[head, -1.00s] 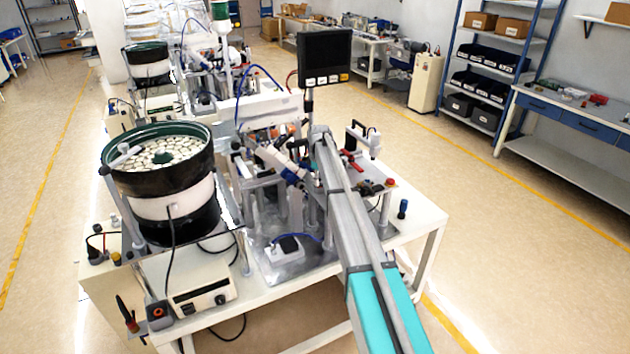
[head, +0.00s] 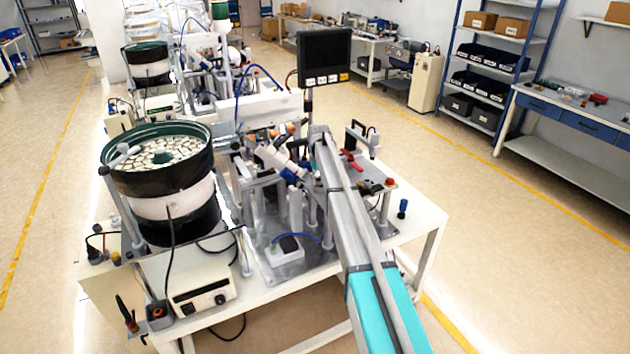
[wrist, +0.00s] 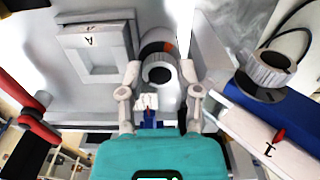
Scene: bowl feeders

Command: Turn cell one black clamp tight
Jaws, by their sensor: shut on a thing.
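In the wrist view, my gripper (wrist: 160,80) has its two pale fingers closed around a round clamp knob (wrist: 157,52) with a black ring and an orange mark. This looks like the black clamp, seen end on. The fingers touch its sides, and its lower part is partly hidden by the fingers and the teal gripper body. In the head view my arm reaches up to the bowl feeder cell; its links hide the fingertips and the clamp, so how tight it is cannot be told.
In the wrist view, a grey ribbed knob (wrist: 267,70) on a blue bar is at the right, a grey square frame (wrist: 97,50) at the upper left, and a red handle (wrist: 30,118) at the left. In the head view the bowl feeder (head: 160,180) stands left of my arm.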

